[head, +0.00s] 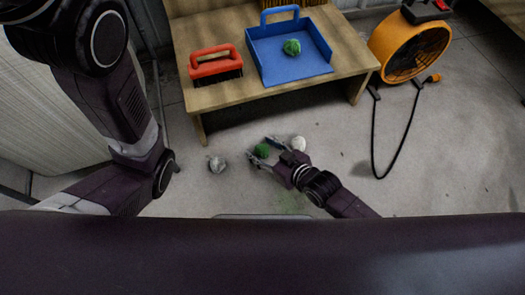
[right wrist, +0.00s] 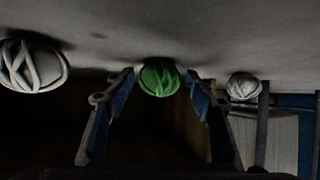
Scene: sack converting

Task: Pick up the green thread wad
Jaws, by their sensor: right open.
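A green thread wad (head: 262,151) lies on the concrete floor in front of the low wooden table. In the head view it sits at the open mouth of my right gripper (head: 264,150). In the right wrist view the green wad (right wrist: 159,77) shows between the two fingertips of the open right gripper (right wrist: 162,88), with a gap on each side. A second green wad (head: 292,47) lies in the blue dustpan (head: 262,65) on the table. My left arm is at the left of the head view; its gripper does not show.
A grey wad (head: 217,164) and a white wad (head: 299,143) lie on the floor on either side of my right gripper. A red-handled brush (head: 215,65) is on the wooden table (head: 205,98). An orange fan (head: 411,52) with a black cable stands at right.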

